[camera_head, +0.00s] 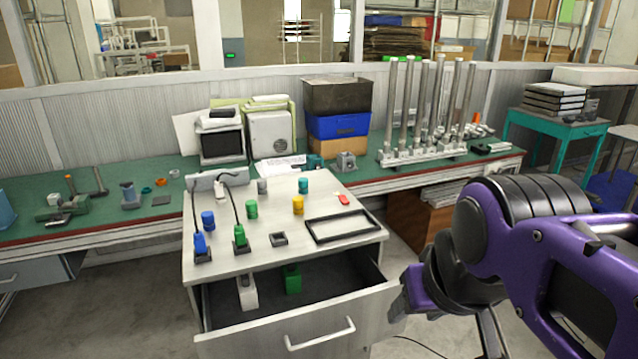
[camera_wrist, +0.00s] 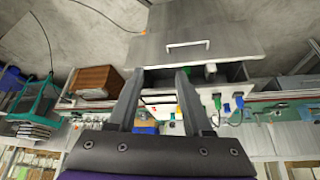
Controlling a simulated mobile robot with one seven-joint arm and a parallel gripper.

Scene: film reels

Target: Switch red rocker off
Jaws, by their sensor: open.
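A small flat red piece (camera_head: 343,199) lies on the white cabinet top (camera_head: 330,190), near its right back side. It is the only red part I can make out there, and I cannot tell if it is a rocker or how it is set. A grey strip (camera_head: 217,180) with cables sits at the top's back left; no rocker can be made out on it. My gripper (camera_wrist: 160,72) is open, with nothing visible between its two dark fingers. It is apart from the cabinet; in the head view my purple arm is at the right.
A drawer (camera_head: 300,305) stands open at the cabinet's front with a white and a green item inside. A black frame (camera_head: 343,229), blue (camera_head: 200,242) and green (camera_head: 240,236) cabled pieces and several coloured cylinders stand on top. A green bench (camera_head: 150,215) is behind.

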